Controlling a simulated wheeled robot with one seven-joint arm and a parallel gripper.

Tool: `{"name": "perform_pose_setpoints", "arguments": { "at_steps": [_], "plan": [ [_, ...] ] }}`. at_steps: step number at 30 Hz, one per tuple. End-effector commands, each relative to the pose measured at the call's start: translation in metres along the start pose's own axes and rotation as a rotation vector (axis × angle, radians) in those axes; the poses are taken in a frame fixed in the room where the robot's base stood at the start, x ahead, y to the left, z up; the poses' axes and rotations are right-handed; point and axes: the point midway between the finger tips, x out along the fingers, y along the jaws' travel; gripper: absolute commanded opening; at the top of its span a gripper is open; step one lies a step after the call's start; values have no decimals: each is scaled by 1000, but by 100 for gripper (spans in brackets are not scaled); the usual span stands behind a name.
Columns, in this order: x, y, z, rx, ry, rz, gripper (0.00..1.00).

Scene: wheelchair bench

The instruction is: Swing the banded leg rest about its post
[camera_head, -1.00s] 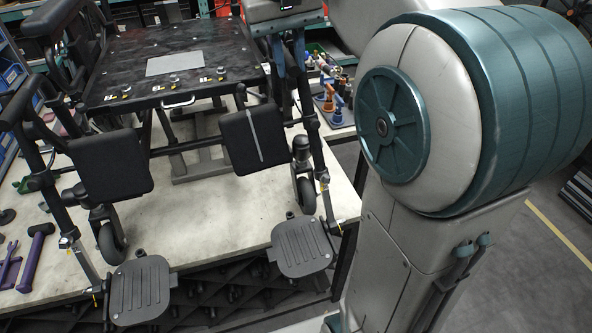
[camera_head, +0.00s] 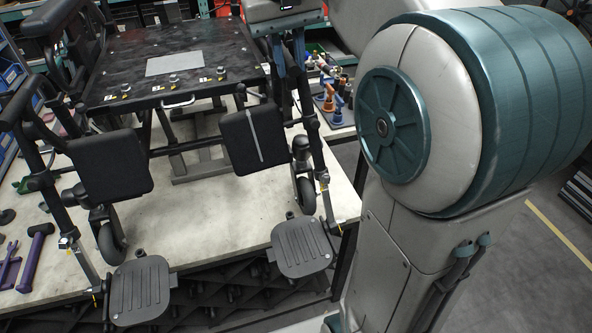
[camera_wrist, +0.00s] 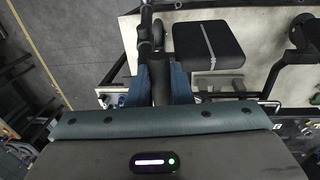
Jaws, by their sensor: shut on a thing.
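The banded leg rest has a black calf pad (camera_head: 252,138) with a pale stripe down it. It hangs at the right front of the wheelchair, with a ribbed footplate (camera_head: 301,247) below. The striped pad also shows in the wrist view (camera_wrist: 208,45). My gripper (camera_head: 289,68) is at the top of this leg rest, its blue fingers on either side of a dark upright tube. In the wrist view, the fingers (camera_wrist: 160,80) are shut on that tube. The exact finger contact and the post's pivot are partly hidden.
The plain left leg rest pad (camera_head: 110,161) and its footplate (camera_head: 140,290) stand to the left. The black seat plate (camera_head: 125,60) is behind. Purple tools (camera_head: 36,255) lie on the pale bench (camera_head: 205,225). Orange and blue parts (camera_head: 330,95) stand behind right.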

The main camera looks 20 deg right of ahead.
Motion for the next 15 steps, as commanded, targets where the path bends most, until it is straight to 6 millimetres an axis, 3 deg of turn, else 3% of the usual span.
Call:
{"name": "perform_pose_setpoints", "arguments": {
  "at_steps": [15],
  "plan": [
    [-4, 6, -1, -3, 4, -47, 0]
  ]
}}
